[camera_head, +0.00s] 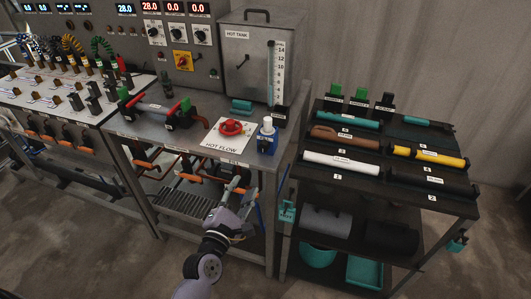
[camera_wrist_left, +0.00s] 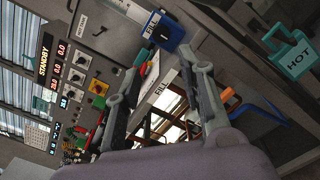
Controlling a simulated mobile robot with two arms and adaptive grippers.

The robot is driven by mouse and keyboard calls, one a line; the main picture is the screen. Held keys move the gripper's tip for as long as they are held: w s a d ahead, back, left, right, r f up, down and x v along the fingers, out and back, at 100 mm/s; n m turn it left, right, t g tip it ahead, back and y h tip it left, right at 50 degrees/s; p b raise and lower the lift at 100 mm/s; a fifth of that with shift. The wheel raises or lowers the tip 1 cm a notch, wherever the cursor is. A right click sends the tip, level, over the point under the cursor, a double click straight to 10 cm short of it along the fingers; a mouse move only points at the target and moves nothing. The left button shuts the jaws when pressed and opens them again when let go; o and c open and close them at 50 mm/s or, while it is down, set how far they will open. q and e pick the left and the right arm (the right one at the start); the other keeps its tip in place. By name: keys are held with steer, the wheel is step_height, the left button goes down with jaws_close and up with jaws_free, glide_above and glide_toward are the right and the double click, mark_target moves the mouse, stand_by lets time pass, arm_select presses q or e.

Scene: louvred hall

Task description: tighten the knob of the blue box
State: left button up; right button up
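The blue box (camera_head: 266,143) stands at the front right corner of the metal bench, with a white knob (camera_head: 268,124) on top. In the left wrist view the blue box (camera_wrist_left: 171,37) is at the top middle, just beyond my fingertips, and its pale knob (camera_wrist_left: 152,20) shows at its upper left. My left gripper (camera_head: 236,186) is below and in front of the bench edge, lower than the box and apart from it. In the left wrist view its two fingers (camera_wrist_left: 164,52) are spread with nothing held between them. My right gripper is in neither view.
A red valve wheel (camera_head: 231,127) on a white HOT FLOW plate sits left of the box. The hot tank (camera_head: 250,60) stands behind. A dark shelf cart (camera_head: 384,143) with several tubes is at the right. Orange-handled pipes (camera_head: 190,177) run below the bench top.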

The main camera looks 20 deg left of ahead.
arm_select(q)
glide_toward(263, 149)
steer(key=w+b, duration=0.4)
steer(key=w, duration=0.4)
steer(key=shift+d, duration=0.1)
steer(key=shift+w+b, duration=0.4)
steer(key=shift+w, duration=0.1)
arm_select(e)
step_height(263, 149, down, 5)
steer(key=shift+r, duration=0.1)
arm_select(q)
steer(key=shift+r, duration=0.1)
steer(key=shift+c, duration=0.2)
jaws_close()
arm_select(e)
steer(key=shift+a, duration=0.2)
